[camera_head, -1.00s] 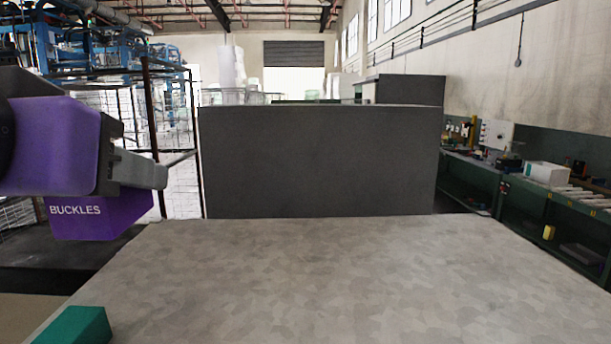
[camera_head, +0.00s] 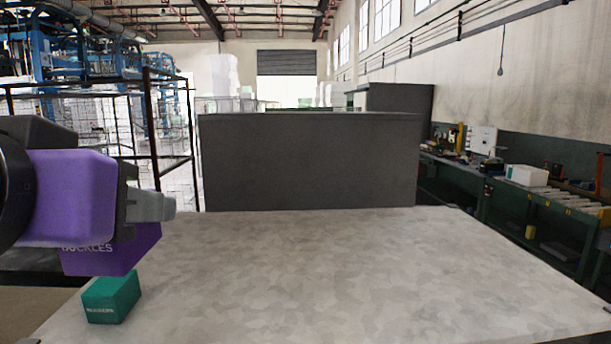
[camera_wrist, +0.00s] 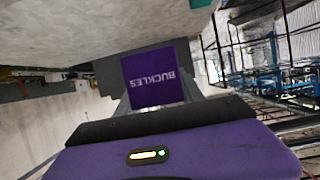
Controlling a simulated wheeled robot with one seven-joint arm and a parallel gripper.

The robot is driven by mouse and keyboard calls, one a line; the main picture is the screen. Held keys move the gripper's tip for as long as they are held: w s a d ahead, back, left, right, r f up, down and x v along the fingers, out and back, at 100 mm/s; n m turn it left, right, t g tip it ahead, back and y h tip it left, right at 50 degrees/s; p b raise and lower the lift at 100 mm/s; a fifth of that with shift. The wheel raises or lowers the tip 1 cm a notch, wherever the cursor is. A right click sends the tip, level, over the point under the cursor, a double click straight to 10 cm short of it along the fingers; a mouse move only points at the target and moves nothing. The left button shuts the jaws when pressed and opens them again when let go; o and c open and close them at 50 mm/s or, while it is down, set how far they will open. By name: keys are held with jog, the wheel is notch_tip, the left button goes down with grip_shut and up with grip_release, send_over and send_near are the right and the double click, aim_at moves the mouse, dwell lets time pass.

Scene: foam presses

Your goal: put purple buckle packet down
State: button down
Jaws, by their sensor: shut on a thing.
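The purple buckle packet (camera_head: 112,256), a box with white "BUCKLES" lettering, is held in my gripper (camera_head: 152,205) at the left of the head view. It hangs below the gripper, near the table's left edge, and part of it is hidden behind my purple wrist. In the wrist view the packet (camera_wrist: 158,76) sits between the fingers of my gripper (camera_wrist: 160,98), its label upside down. The grey mottled table (camera_head: 330,270) spreads out below and to the right. Whether the packet's underside is above the table or beside its edge is hard to tell.
A green box (camera_head: 111,297) with white lettering stands on the table's near left corner, just below the packet in the picture. The rest of the tabletop is bare. A dark grey panel (camera_head: 308,162) rises behind the table. A green workbench (camera_head: 520,205) runs along the right wall.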

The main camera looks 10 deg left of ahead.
jog(key=w+d+f+m+h, duration=0.1)
jog(key=d+f, duration=1.3)
jog(key=f, duration=0.4)
jog(key=w+d+f+h, duration=0.1)
jog(key=w+d+f, duration=0.1)
jog(key=d+f, duration=1.2)
jog(key=w+d+f+m+h, duration=0.1)
jog(key=d+f, duration=1.2)
jog(key=f, duration=1.1)
jog(key=shift+w+d+m, duration=0.3)
jog(key=shift+w+d, duration=0.1)
